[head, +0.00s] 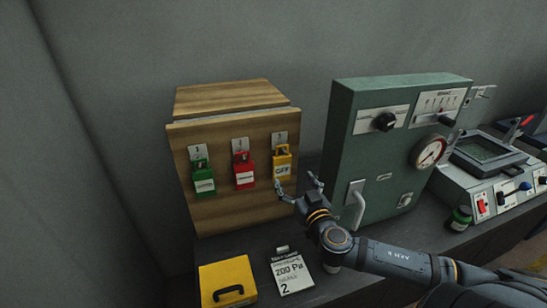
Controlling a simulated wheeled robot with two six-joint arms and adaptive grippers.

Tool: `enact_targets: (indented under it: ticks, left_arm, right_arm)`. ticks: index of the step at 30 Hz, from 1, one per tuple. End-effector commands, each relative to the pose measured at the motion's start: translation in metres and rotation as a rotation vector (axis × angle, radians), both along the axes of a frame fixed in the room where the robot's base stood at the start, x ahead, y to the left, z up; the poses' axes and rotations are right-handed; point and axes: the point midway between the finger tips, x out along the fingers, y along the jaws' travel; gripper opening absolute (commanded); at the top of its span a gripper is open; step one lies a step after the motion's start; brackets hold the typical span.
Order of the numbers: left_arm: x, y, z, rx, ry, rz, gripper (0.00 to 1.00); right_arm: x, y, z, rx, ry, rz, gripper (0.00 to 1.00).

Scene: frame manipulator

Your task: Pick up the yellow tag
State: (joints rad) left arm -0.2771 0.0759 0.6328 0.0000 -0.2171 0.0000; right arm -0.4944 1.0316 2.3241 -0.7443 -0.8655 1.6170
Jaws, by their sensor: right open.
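The yellow tag (282,168) with dark lettering hangs below the small plate marked 3 on the wooden box (225,212). A red tag (243,175) and a green tag (202,181) hang to its left on the same front. My right gripper (296,182) is open and empty, just below and to the right of the yellow tag. Its left fingertip shows close under the tag's lower edge; I cannot tell whether they touch. My left gripper is not in view.
A green cabinet (372,153) with a knob, gauge and handle stands right of the gripper. A yellow case (228,280) and a white card (291,272) lie in front of the box. A console (500,165) stands at far right.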

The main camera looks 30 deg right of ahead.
Motion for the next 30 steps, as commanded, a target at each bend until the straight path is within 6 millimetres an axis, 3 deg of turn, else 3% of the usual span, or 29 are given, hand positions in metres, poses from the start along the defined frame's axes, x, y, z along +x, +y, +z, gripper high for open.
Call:
enact_targets:
  ticks: [4,11,13,17,21,24,30]
  left_arm:
    - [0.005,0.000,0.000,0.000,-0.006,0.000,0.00]
    - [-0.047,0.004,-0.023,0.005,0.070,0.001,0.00]
    - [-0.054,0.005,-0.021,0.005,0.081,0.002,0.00]
    - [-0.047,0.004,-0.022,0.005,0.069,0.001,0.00]
    - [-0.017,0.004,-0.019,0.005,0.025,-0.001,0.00]
    - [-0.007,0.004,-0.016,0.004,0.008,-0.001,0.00]
    - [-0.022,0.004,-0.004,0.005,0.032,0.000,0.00]
  right_arm:
    - [0.001,0.000,0.000,0.002,-0.002,0.003,0.83]
    - [0.028,-0.006,-0.003,0.008,-0.010,-0.001,0.83]
    - [0.038,-0.010,-0.001,0.009,-0.006,-0.006,0.83]
    - [0.049,-0.012,-0.001,0.004,-0.003,-0.001,0.83]
    - [0.052,-0.011,-0.001,0.002,-0.001,0.002,0.83]
    - [0.056,-0.013,0.000,0.006,-0.002,-0.001,0.83]
    - [0.082,-0.014,0.000,0.009,-0.003,-0.002,0.83]
